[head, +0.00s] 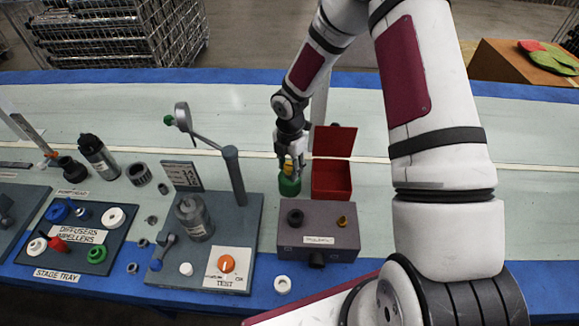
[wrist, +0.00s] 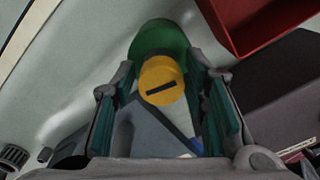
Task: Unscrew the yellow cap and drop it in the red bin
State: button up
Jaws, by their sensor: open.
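The yellow cap (head: 288,169) sits on top of a green container (head: 290,187) on the table, left of the red bin (head: 333,193). My gripper (head: 291,158) is just above the cap, pointing down. In the wrist view the yellow cap (wrist: 161,75), with a dark bar mark on it, lies between my open gripper's fingers (wrist: 163,85), with a gap on each side. The green container (wrist: 158,38) shows behind the cap. The red bin (wrist: 258,25) is at the upper right there, and its lid stands open in the head view.
A grey box (head: 318,225) with a dark ring and a small yellow piece stands in front of the bin. A grey test stand (head: 245,215) with an upright post and lever is to the left. A dark tray (head: 75,250) of small parts lies farther left.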

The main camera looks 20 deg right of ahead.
jog(key=m, duration=0.3)
jog(key=shift+m, duration=0.3)
jog(key=m, duration=0.3)
jog(key=shift+m, duration=0.3)
grip_shut()
jog(key=shift+n, duration=0.8)
jog(key=shift+c, duration=1.4)
grip_release()
jog(key=shift+n, duration=0.5)
grip_shut()
jog(key=shift+w+r, duration=0.1)
jog(key=shift+r, duration=0.15)
jog(key=shift+r+p, duration=0.4)
jog(key=shift+r, duration=0.35)
